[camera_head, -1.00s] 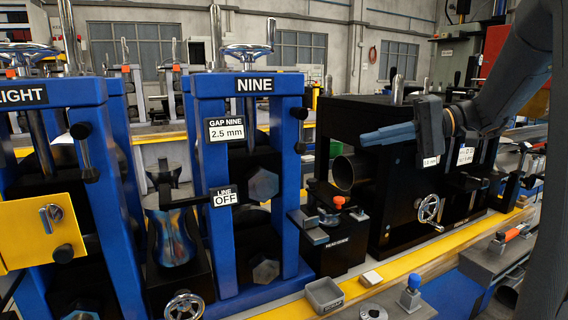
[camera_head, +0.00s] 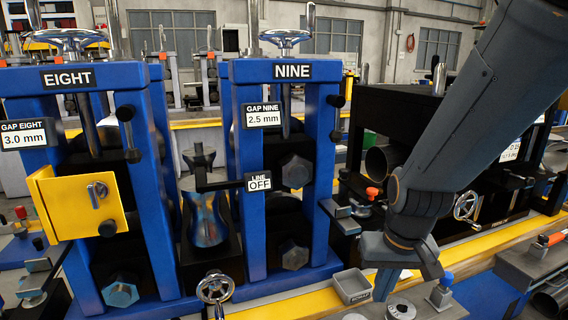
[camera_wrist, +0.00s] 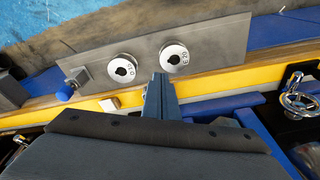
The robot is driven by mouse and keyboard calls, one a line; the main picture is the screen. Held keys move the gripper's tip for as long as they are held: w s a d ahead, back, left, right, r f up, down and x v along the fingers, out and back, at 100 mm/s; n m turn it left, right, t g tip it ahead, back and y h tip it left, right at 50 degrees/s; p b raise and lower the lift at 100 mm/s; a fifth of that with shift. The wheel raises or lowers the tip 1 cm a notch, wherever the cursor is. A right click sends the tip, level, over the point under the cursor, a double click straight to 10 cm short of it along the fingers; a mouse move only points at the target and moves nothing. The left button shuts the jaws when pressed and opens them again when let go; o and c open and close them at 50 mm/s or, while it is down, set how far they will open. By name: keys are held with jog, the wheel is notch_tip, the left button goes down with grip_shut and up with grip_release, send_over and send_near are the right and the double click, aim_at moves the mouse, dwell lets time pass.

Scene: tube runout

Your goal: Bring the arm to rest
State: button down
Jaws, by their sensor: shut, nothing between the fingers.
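My arm (camera_head: 475,105) comes down from the upper right in the head view, bent at the wrist. My gripper (camera_head: 384,287) points downward over the front ledge, beside a small grey tray and above round discs. Its fingers are together and hold nothing. In the wrist view the closed fingers (camera_wrist: 160,92) show at the middle, in front of a grey plate (camera_wrist: 205,45). I cannot tell from these views how far the fingertips are from the plate.
Round discs (camera_wrist: 124,68) and a blue-knobbed piece (camera_head: 439,293) sit near my gripper. The grey tray (camera_head: 352,285) is just left. Behind are blue stand NINE (camera_head: 293,72), blue stand EIGHT (camera_head: 68,79), a handwheel (camera_head: 466,206) and a dark pipe end (camera_head: 378,161). A yellow rail (camera_head: 480,246) runs along the front.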

jog(key=s+r+g+p, duration=0.2)
jog(key=s+p, duration=0.1)
jog(key=s, duration=0.4)
jog(key=shift+a+n, duration=0.3)
dwell(0.6)
